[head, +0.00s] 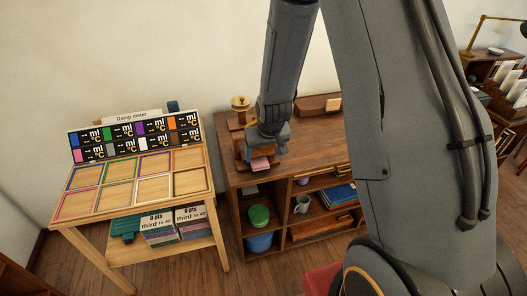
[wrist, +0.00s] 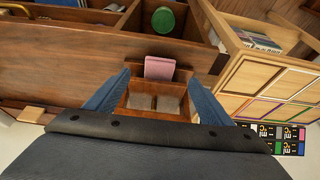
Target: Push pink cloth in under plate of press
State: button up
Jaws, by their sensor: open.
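The pink cloth (head: 261,164) sticks out at the front of the wooden press (head: 240,153) on top of the brown cabinet. In the wrist view the cloth (wrist: 159,67) lies at the edge of the press (wrist: 155,103), its near end against the wood. I cannot tell how much of it is under the plate. My gripper (head: 262,151) is low at the press. In the wrist view its blue fingers (wrist: 158,76) are apart, one on each side of the press and cloth, with nothing held. My wrist hides part of the press.
The cabinet top (head: 310,129) has free room to the right, with a wooden box (head: 318,104) at the back. Open shelves below hold a green tub (head: 259,215) and a mug (head: 301,204). A table with coloured frames (head: 135,184) stands at left.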

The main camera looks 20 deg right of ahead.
aim_at(261, 164)
jog(key=shift+w+f, duration=0.2)
jog(key=shift+f, duration=0.1)
jog(key=shift+p+x, duration=1)
jog(key=shift+x, duration=2.75)
jog(key=shift+w, duration=0.1)
